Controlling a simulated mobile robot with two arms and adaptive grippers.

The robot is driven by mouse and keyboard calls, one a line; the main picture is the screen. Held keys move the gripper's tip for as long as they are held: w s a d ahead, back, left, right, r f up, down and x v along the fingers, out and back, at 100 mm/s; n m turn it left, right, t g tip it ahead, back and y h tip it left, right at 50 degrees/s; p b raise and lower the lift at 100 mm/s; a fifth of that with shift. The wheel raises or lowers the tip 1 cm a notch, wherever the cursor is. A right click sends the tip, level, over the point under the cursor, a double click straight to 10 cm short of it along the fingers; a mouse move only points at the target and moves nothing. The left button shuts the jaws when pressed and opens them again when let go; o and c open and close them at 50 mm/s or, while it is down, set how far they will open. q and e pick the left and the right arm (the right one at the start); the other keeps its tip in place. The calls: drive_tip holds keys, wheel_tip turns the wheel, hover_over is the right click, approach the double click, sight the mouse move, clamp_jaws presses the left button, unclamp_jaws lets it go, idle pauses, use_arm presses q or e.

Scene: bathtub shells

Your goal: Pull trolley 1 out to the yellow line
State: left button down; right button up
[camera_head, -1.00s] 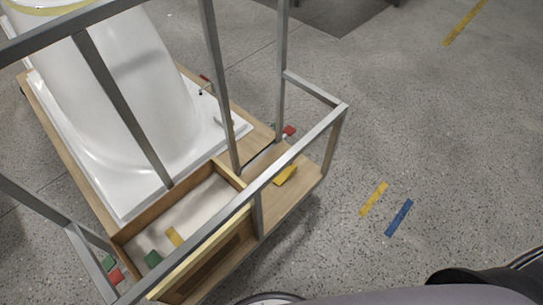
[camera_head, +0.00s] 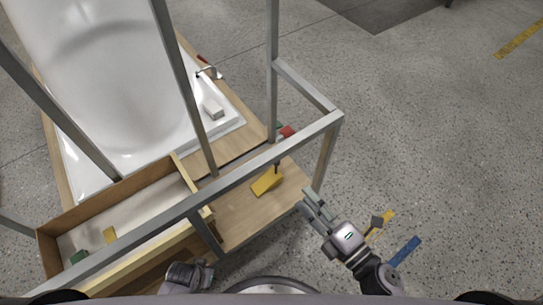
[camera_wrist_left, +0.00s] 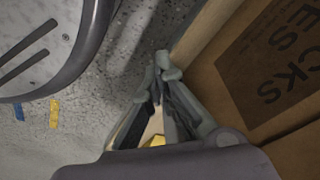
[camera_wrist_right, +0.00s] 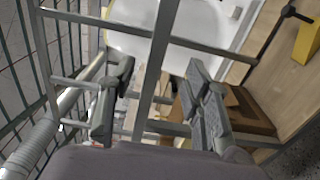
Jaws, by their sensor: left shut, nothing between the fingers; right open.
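A trolley with a grey metal frame (camera_head: 285,145) and wooden deck (camera_head: 238,212) carries a white bathtub (camera_head: 110,75). I can read no number on it. A yellow pedal-like wedge (camera_head: 267,182) sits at its near right corner. My right gripper (camera_head: 312,200) is open beside that corner's post. In the right wrist view, a metal bar (camera_wrist_right: 160,65) runs between its spread fingers, not clamped. My left gripper (camera_wrist_left: 160,65) is shut and empty beside a wooden panel with dark lettering (camera_wrist_left: 275,60). A yellow floor strip (camera_head: 518,36) lies far right.
A wooden drawer or box (camera_head: 50,235) with a few coloured blocks is at the trolley's near end. Short yellow (camera_head: 388,216) and blue (camera_head: 405,251) floor strips lie by my right gripper. The floor (camera_head: 430,130) to the right is clear.

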sight(275, 161)
use_arm(q)
drive_tip(key=s+f, duration=0.1)
drive_tip(key=s+f+p, duration=0.1)
drive_tip(key=f, duration=0.1)
drive_tip(key=shift+a, duration=0.1)
use_arm(e)
drive_tip(key=x, duration=1.5)
drive_tip(key=shift+w+f, duration=0.1)
drive_tip(key=shift+w, duration=0.1)
use_arm(q)
drive_tip(key=shift+s, duration=0.1)
use_arm(e)
clamp_jaws()
use_arm(q)
drive_tip(key=shift+r, duration=0.1)
